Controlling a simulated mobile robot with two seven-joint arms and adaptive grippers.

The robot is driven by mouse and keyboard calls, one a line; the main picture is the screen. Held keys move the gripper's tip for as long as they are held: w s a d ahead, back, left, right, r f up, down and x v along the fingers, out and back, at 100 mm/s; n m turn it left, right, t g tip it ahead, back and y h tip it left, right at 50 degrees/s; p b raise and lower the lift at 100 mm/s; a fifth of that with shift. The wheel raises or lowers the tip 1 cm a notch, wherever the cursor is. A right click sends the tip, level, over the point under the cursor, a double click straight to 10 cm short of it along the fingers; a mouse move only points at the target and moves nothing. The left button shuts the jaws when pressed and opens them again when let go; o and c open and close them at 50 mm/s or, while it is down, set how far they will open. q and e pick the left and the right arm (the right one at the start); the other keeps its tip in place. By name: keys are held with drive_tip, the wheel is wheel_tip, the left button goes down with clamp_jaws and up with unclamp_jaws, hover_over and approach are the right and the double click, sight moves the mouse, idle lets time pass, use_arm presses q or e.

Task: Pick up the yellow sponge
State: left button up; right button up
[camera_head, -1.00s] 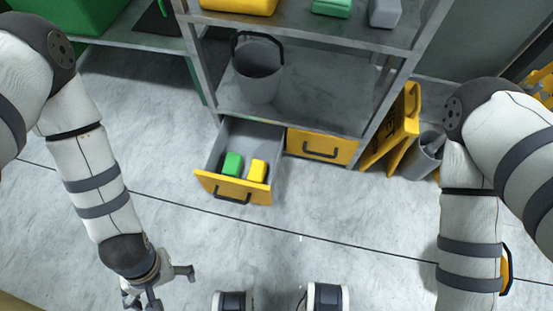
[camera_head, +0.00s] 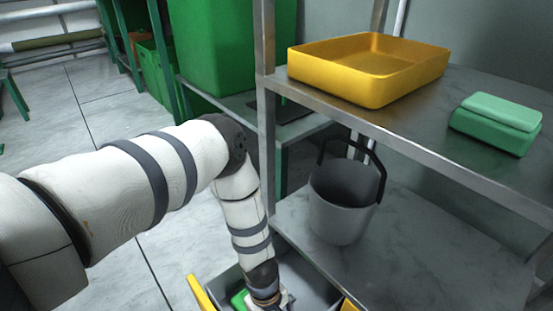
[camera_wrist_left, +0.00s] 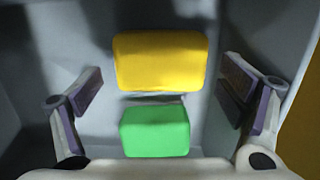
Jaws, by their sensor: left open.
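My left gripper (camera_wrist_left: 162,75) is open over the drawer, one finger to each side of the yellow sponge, with no visible contact. In the head view my left wrist hides the yellow sponge. My right gripper is not in view.
The drawer walls stand close around my left gripper. A grey bucket (camera_head: 341,207) stands on the lower shelf (camera_head: 400,265) near the arm. The upper shelf (camera_head: 465,170) holds a yellow tray (camera_head: 345,82) and a green block (camera_head: 494,125). A metal post (camera_head: 266,110) rises beside my arm.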

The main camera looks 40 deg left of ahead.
use_arm(q)
drive_tip(key=f, duration=0.1)
drive_tip(key=f+b, duration=0.1)
drive_tip(key=f, duration=0.3)
drive_tip(key=shift+d+b, duration=0.3)
drive_tip(key=shift+b, duration=0.05)
drive_tip(key=shift+r, duration=0.1)
drive_tip(key=c, duration=0.8)
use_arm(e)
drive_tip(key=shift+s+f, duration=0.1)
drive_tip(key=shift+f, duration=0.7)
use_arm(q)
wheel_tip(320, 180, up, 18)
drive_tip(key=p, duration=0.8)
drive_tip(key=d, duration=0.6)
drive_tip(key=s+d, duration=0.1)
drive_tip(key=d, duration=1.1)
drive_tip(key=shift+s, duration=0.25)
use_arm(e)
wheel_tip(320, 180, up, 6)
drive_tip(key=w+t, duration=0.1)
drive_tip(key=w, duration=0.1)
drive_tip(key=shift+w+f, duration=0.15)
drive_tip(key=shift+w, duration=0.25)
